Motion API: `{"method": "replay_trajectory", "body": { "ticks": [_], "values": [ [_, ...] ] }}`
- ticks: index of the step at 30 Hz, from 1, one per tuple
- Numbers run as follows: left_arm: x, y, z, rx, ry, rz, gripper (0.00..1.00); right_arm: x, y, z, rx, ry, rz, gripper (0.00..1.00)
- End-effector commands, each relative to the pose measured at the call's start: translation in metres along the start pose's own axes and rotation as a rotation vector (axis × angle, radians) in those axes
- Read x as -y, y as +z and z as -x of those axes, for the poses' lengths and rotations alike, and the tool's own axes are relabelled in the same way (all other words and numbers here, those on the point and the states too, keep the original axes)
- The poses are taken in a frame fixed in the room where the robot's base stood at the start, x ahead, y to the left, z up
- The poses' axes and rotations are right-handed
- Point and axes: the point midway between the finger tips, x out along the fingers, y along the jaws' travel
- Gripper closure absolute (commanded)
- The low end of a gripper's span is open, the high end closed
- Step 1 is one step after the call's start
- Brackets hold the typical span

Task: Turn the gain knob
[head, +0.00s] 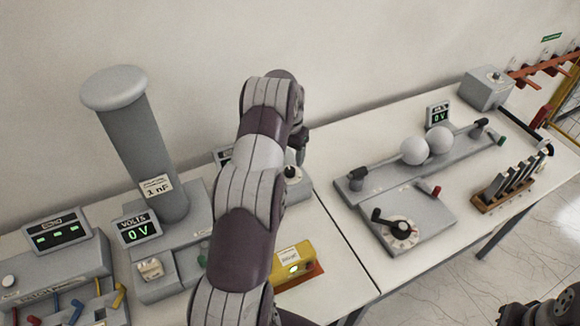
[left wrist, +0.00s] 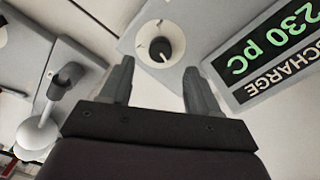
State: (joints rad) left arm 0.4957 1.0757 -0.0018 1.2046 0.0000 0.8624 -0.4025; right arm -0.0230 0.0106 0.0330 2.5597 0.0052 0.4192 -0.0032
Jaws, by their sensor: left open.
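The gain knob, a round black knob on a pale dial (left wrist: 160,48), shows in the left wrist view on a grey box beside a display reading 230 pC (left wrist: 275,50). My left gripper (left wrist: 158,66) is open, its two fingers on either side of the knob in that picture. I cannot tell whether they touch it. In the head view a knob on a pale dial (head: 291,172) shows just below my left gripper (head: 300,150); my left arm hides most of its box. Dark parts of my right arm show at the bottom right corner.
A tall grey capacitor column (head: 145,145) and a VOLTS display (head: 138,231) stand left of my arm. A yellow box (head: 291,264) lies in front. A sphere gap (head: 427,148) and a crank dial box (head: 403,230) stand on the right table.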

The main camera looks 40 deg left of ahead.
Motion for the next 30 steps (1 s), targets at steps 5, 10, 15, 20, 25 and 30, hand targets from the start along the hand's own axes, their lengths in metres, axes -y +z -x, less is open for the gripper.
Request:
{"method": "replay_trajectory", "body": {
  "ticks": [5,10,15,20,25,30],
  "values": [
    [-0.001,0.001,-0.033,0.004,0.002,-0.001,0.39,0.0,-0.003,0.025,0.0,0.0,0.0,1.0],
    [0.0,0.0,-0.054,0.001,0.0,-0.002,0.39,0.0,-0.004,0.031,0.001,0.0,0.0,1.0],
    [0.0,0.0,-0.061,0.0,0.0,-0.002,0.39,0.0,-0.003,0.031,0.001,0.0,0.0,1.0],
    [0.0,0.0,-0.061,0.0,0.0,-0.002,0.39,0.0,-0.003,0.031,0.001,0.0,0.0,1.0],
    [0.0,0.0,-0.061,0.001,0.0,-0.002,0.94,0.0,-0.003,0.031,0.001,0.0,0.0,1.0],
    [0.0,0.001,-0.061,0.001,0.0,0.001,0.95,0.0,-0.003,0.03,0.001,0.0,0.0,1.0]
  ]
}}
